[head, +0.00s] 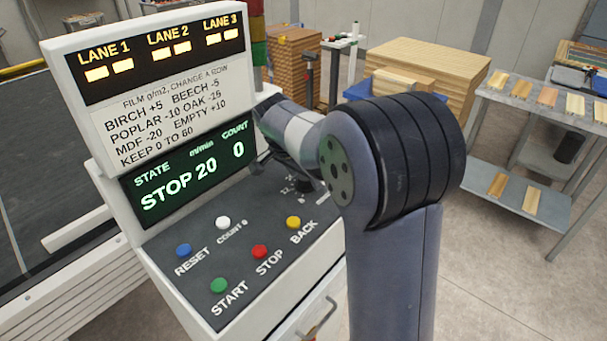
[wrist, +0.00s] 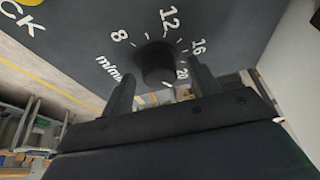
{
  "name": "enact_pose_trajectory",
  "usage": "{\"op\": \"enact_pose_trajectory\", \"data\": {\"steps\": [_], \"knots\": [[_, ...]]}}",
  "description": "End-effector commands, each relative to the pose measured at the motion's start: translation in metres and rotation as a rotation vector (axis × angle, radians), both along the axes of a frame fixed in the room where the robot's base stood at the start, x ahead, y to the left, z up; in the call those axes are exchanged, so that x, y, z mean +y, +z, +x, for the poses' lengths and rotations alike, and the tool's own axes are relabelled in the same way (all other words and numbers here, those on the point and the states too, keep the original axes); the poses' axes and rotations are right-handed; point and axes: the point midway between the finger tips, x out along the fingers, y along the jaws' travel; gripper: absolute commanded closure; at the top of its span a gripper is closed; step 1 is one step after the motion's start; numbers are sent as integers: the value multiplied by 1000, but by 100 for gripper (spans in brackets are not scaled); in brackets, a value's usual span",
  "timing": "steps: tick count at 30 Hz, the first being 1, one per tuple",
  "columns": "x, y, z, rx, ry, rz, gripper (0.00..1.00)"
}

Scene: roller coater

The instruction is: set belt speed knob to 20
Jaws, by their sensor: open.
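The belt speed knob (wrist: 155,64) is a dark round knob on the dark panel in the wrist view, ringed by white marks 8, 12, 16 and 20. My gripper (wrist: 161,72) is open, with one finger to each side of the knob; I cannot tell whether they touch it. The knob's pointer is not clear. The green display (head: 190,178) on the console reads STOP, 20 m/min and count 0.
The console panel (head: 185,262) carries several buttons, with red STOP (head: 260,251) and yellow BACK (head: 293,222) nearest my arm. A lane screen (head: 150,55) stands above it. A metal rack (head: 530,140) with wood samples is at the right, with open floor before it.

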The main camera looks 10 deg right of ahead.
Motion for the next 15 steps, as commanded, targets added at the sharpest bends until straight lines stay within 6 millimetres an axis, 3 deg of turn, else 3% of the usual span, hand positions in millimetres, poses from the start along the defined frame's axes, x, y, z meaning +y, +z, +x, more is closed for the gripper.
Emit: {"op": "enact_pose_trajectory", "data": {"steps": [7, 15], "knots": [[3, 8, -2, -1, 0, 0, 42], [20, 56, -13, -5, 3, 1, 42]]}}
